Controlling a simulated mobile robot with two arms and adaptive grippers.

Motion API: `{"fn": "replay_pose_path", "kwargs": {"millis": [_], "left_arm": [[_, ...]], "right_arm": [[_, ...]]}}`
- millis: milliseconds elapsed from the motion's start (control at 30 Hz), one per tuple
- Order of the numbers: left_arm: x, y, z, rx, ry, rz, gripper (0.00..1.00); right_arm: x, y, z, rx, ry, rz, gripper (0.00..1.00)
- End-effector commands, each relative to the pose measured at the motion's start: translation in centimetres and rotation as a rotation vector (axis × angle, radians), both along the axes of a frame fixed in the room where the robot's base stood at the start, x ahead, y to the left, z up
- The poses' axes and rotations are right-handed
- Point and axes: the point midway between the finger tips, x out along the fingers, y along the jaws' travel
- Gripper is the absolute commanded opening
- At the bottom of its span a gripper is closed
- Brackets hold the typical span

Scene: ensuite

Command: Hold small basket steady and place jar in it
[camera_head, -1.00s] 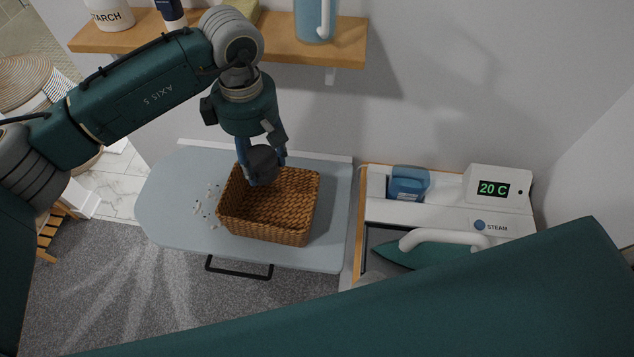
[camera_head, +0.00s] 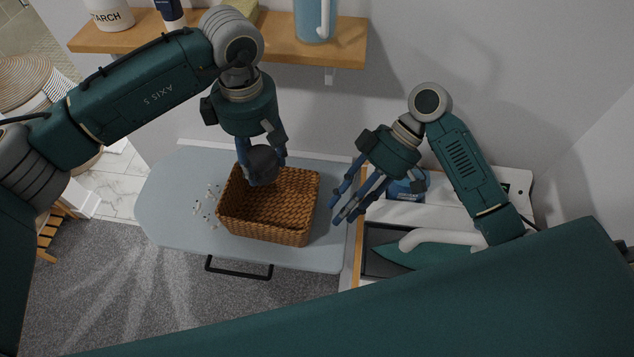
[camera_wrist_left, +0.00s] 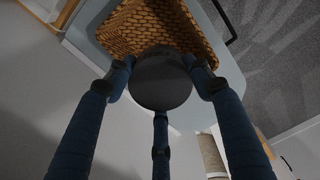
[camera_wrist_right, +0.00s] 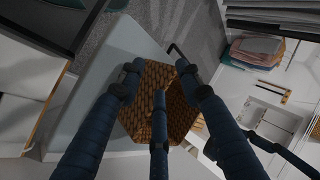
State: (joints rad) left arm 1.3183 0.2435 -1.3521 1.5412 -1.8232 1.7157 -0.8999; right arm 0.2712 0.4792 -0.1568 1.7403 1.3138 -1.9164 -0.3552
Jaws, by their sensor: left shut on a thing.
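The woven brown basket (camera_head: 262,222) stands on the pale ironing board. My left gripper (camera_head: 262,165) is over the basket's far left part, its fingers shut around a dark round thing, which looks like the jar (camera_wrist_left: 160,82). The head view does not show clearly whether the jar touches the basket; the fingers hide part of it. My right gripper (camera_head: 346,208) is open and empty, right of the basket and apart from it, with its fingers pointing down-left. The basket also shows beyond its fingers in the right wrist view (camera_wrist_right: 180,110).
Small pale and dark bits (camera_head: 207,200) lie left of the basket on the ironing board (camera_head: 175,215). A steam station with a green iron (camera_head: 415,256) stands at the right. A wooden shelf (camera_head: 280,46) with a blue jug (camera_head: 312,20) is on the wall above.

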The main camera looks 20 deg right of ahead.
Motion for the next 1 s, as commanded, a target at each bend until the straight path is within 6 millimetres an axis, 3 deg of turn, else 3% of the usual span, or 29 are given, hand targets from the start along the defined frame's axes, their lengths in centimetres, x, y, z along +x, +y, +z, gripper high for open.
{"fn": "replay_pose_path", "kwargs": {"millis": [100,400,767,1000], "left_arm": [[0.0,0.0,0.0,-0.001,-0.001,0.000,0.19],[0.0,0.0,0.1,-0.001,-0.001,0.000,0.19],[0.0,0.0,0.0,-0.001,-0.001,0.000,0.19],[0.0,0.0,0.0,-0.001,-0.001,0.000,0.19]], "right_arm": [[2.9,-2.0,2.2,0.050,-0.171,0.044,0.35],[7.9,-6.7,6.8,0.092,-0.519,0.129,0.35],[8.1,-3.7,5.1,-0.072,-0.252,-0.129,0.35],[7.9,-0.5,3.5,-0.243,-0.025,-0.428,0.35]]}}
